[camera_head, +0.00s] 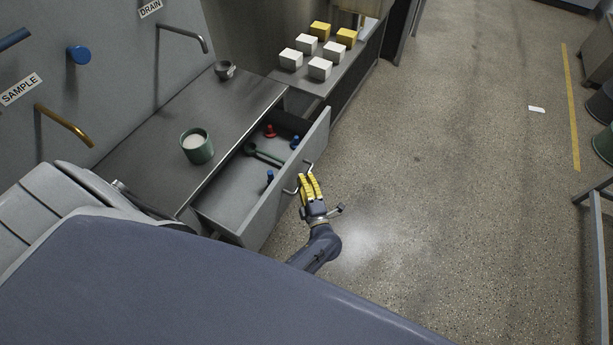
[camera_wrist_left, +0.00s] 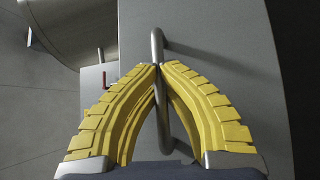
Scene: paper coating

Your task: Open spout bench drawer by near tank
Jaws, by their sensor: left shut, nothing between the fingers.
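The spout bench drawer (camera_head: 280,184) stands pulled well out from under the bench's steel top (camera_head: 222,118), and its inside shows. A bar handle (camera_head: 309,167) is on its front; it also shows upright in the left wrist view (camera_wrist_left: 157,45). My left gripper (camera_head: 305,178) is at this handle. Its yellow fingers (camera_wrist_left: 159,67) are shut with the tips together at the bar. The bar also shows in the gap below the tips; I cannot tell whether the fingers touch it. My right gripper is not in view.
In the drawer lie a red piece (camera_head: 270,131), blue pieces (camera_head: 269,177) and a dark green tool (camera_head: 262,153). A green cup (camera_head: 197,147) and a grey bowl (camera_head: 224,70) stand on the bench. White and yellow blocks (camera_head: 320,68) sit beyond.

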